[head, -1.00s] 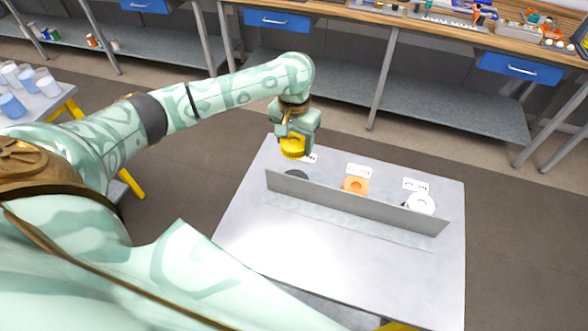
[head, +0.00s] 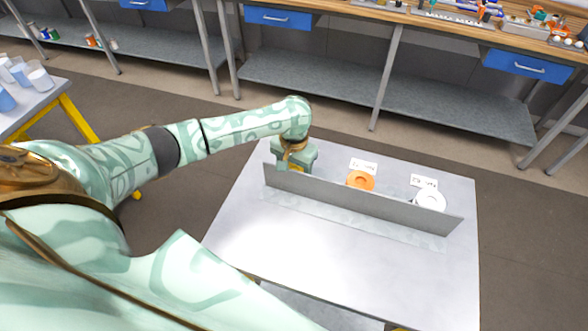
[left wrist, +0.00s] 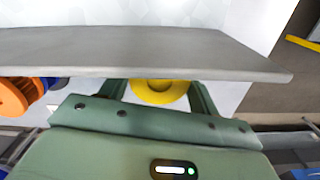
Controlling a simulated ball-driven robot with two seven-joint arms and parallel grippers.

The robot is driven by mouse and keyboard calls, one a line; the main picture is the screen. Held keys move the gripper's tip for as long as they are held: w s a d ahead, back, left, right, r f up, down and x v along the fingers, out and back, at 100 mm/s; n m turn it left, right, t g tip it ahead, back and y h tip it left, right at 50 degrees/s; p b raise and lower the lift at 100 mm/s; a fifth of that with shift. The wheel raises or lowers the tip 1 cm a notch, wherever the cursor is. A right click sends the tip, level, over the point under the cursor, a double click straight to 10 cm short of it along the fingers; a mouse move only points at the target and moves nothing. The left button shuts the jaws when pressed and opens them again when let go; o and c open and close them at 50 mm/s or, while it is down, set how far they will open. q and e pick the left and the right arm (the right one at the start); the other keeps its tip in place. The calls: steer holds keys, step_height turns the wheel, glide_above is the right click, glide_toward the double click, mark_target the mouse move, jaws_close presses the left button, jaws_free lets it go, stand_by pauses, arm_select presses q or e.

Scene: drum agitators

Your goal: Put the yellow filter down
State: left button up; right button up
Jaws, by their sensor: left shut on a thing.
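The yellow filter (left wrist: 160,88) shows in the left wrist view between the two fingers of my left gripper (left wrist: 157,97), which is shut on it. The grey upright panel (left wrist: 130,50) hides part of the filter there. In the head view my left gripper (head: 292,160) is low behind the left end of the panel (head: 365,204), over the far left of the table. The yellow filter cannot be seen in that view, and whether it touches the table is hidden. My right gripper is in neither view.
An orange filter (head: 361,180) and a white filter (head: 430,200) stand behind the panel to the right, with white label cards (head: 424,181) beyond them. The near part of the table (head: 330,255) is clear. A workbench with blue drawers (head: 280,18) stands behind.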

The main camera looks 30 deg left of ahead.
arm_select(q)
steer(key=shift+f, duration=0.1)
steer(key=o, duration=1)
step_height(320, 180, up, 12)
steer(key=p, duration=0.5)
